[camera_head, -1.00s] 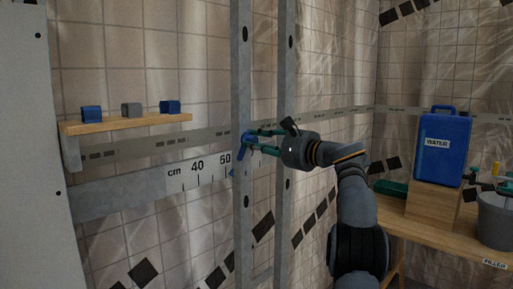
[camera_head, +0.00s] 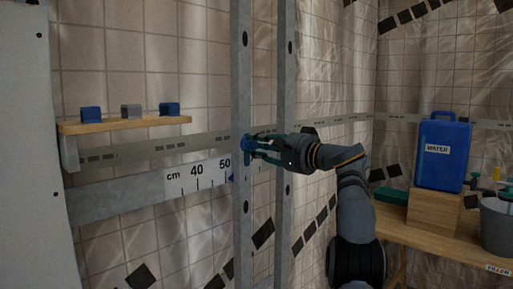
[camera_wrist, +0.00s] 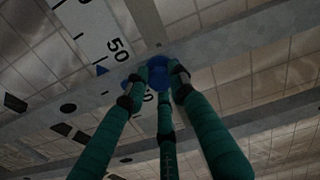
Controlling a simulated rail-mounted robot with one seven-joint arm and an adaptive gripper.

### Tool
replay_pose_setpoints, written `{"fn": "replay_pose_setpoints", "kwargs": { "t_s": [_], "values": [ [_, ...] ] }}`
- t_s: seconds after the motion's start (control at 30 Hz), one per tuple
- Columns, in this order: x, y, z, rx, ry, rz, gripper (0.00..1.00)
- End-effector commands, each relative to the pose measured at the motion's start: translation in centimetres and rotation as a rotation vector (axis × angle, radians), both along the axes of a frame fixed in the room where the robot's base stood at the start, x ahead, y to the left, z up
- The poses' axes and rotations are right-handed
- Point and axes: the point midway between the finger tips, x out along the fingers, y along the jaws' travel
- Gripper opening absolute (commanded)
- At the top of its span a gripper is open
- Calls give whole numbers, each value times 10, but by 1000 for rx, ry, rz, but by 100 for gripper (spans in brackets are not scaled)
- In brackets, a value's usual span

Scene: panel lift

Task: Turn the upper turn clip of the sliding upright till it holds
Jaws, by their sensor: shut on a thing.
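The sliding upright (camera_head: 242,80) is a grey, holed metal post crossing the wall rails in the head view. Its upper turn clip (camera_head: 246,146) is a blue piece at the height of the upper rail. My gripper (camera_head: 253,147) reaches in from the right, its green fingers shut on the clip. In the wrist view the blue clip (camera_wrist: 155,76) sits between the fingertips of my gripper (camera_wrist: 158,84), which partly hide it. Whether the clip is engaged with the rail cannot be told.
A scale (camera_head: 198,176) and blue pointer (camera_head: 231,178) lie just below left of the clip. A second upright (camera_head: 287,85) stands close right. A shelf (camera_head: 125,124) with three small blocks is left. A bench (camera_head: 445,232) with a blue water can (camera_head: 443,165) is right.

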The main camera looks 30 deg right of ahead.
Motion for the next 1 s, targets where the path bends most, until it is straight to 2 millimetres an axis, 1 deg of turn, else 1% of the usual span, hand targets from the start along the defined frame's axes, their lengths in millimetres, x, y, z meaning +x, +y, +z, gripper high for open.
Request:
{"fn": "replay_pose_setpoints", "kwargs": {
  "t_s": [0.03,0.33,0.37,0.4,0.67,1.0],
  "values": [
    [-1,-2,3,-5,-7,-7,0],
    [-1,-2,3,-5,-9,-7,0],
    [-1,-2,4,-5,-9,-7,24],
    [-1,-2,4,-5,-10,-7,27],
    [-1,-1,2,-3,-6,-4,42],
    [-2,-1,2,-3,-4,-2,42]
  ]
}}
